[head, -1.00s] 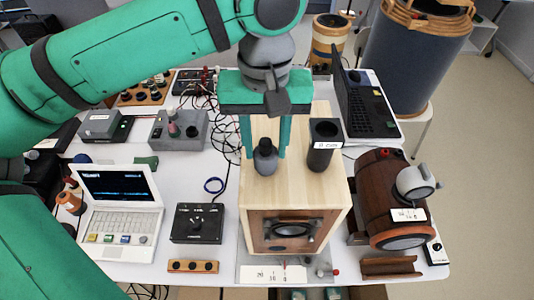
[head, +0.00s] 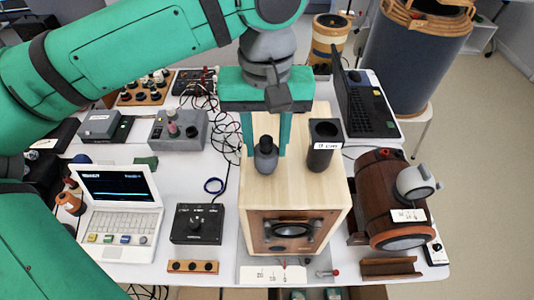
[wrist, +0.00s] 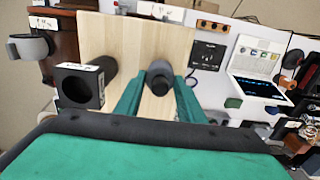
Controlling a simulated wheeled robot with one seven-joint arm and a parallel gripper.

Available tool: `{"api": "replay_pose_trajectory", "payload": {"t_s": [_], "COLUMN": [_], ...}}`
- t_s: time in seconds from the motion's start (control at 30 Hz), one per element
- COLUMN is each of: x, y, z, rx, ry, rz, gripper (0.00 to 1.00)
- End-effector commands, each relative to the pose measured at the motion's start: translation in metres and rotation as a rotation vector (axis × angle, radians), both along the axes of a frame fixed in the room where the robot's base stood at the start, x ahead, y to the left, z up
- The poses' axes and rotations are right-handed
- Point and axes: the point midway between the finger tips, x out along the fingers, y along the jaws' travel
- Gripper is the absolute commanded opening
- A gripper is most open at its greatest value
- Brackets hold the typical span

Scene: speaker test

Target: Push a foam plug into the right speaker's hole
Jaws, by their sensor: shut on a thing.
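A pale wooden box speaker (head: 255,190) stands at the table's middle, its round driver (head: 292,229) facing front. A dark grey plug-like piece (head: 265,160), rounded below with a narrower top, is upright over the speaker's top; I cannot tell whether it touches. My gripper (head: 266,146) points down, its teal fingers shut on this piece. The wrist view shows the piece (wrist: 159,72) between the fingertips (wrist: 156,88). A black open-topped tube (head: 322,158) with a white label stands to its right on the speaker; the wrist view shows its dark opening (wrist: 77,89).
A brown barrel-shaped speaker (head: 378,185) with a grey cup-like part (head: 415,183) stands at right. A dark laptop (head: 365,108) is behind the tube. A white laptop (head: 118,205), a black control box (head: 197,223) and cables are at left.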

Motion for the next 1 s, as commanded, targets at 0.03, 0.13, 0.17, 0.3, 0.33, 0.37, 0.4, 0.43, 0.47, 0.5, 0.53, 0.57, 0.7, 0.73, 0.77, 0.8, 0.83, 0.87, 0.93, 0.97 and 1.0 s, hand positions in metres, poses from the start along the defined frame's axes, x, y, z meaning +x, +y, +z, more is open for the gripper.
{"api": "replay_pose_trajectory", "payload": {"t_s": [0.03,0.13,0.17,0.3,0.33,0.37,0.4,0.43,0.47,0.5,0.53,0.57,0.7,0.73,0.77,0.8,0.83,0.87,0.93,0.97,1.0], "x": [0.0,0.0,0.0,0.0,0.0,0.0,0.0,0.0,0.0,0.0,0.0,0.0,0.0,0.0,0.0,0.0,0.0,0.0,0.0,0.0,0.0], "y": [0.0,0.0,0.0,0.0,0.0,0.0,0.0,0.0,0.0,0.0,0.0,0.0,0.0,0.0,0.0,0.0,0.0,0.0,0.0,0.0,0.0], "z": [0.004,0.01,0.012,0.022,0.024,0.026,0.029,0.031,0.033,0.035,0.038,0.039,0.044,0.045,0.045,0.045,0.045,0.045,0.045,0.044,0.044], "rx": [0.0,0.001,0.001,0.0,0.0,0.0,0.001,0.001,0.0,0.0,0.0,0.0,0.0,0.0,0.0,0.0,0.0,0.0,0.0,0.0,0.0], "ry": [-0.001,-0.001,-0.001,-0.001,-0.001,0.0,0.0,0.0,-0.001,-0.001,-0.002,-0.001,0.0,0.001,0.001,0.001,0.0,0.0,0.0,0.0,0.0], "rz": [0.0,0.001,0.001,0.0,0.0,0.001,0.001,0.001,0.001,0.0,0.0,0.0,0.0,0.0,0.0,0.0,0.0,0.0,0.0,0.0,0.0], "gripper": [0.09,0.09,0.09,0.09,0.09,0.09,0.09,0.09,0.09,0.09,0.09,0.09,0.09,0.09,0.09,0.09,0.09,0.09,0.09,0.09,0.09]}}
